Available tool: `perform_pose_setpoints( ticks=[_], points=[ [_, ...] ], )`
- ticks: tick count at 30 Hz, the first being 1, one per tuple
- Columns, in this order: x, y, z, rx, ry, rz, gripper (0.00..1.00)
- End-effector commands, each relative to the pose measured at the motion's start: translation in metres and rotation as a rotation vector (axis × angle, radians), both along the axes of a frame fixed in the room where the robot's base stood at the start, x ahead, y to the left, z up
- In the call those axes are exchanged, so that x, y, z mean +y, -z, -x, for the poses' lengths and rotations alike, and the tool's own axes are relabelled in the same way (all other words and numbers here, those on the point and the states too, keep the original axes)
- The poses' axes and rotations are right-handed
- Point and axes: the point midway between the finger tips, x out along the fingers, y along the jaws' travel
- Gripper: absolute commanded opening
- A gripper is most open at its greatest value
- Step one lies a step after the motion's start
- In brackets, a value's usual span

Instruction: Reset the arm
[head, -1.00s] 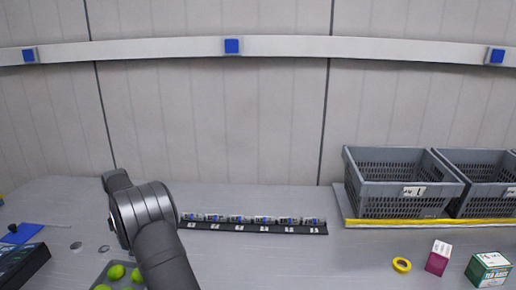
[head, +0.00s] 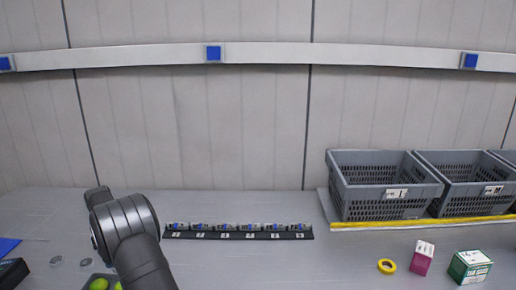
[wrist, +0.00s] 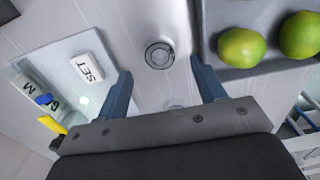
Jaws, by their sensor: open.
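My gripper (wrist: 160,92) shows in the wrist view with its two blue fingers spread apart and nothing between them. It is above the grey table, over a small round metal disc (wrist: 159,55). In the head view my dark grey arm stands at the lower left, and my gripper is out of sight there. No other object is named by the task.
A tray (wrist: 262,72) with green fruits (wrist: 242,47) is right of my gripper. A white block marked SET (wrist: 88,69) lies left. Grey crates (head: 386,206), a yellow tape roll (head: 387,266), a magenta box (head: 422,258) and a green box (head: 469,267) are at right.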

Motion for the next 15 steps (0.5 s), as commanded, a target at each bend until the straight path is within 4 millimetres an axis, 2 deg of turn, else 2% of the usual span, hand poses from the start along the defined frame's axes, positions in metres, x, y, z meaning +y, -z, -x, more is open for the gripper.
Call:
perform_pose_setpoints(
  ticks=[5, 11, 12, 15],
  points=[
    [0.0, 0.005, 0.0, 0.001, 0.0, 0.001, 0.63],
    [0.0, 0.032, 0.0, 0.002, 0.0, 0.002, 0.63],
    [0.0, 0.032, 0.0, -0.001, 0.0, -0.001, 0.63],
    [0.001, 0.007, -0.001, -0.003, 0.0, -0.003, 0.63]
  ],
)
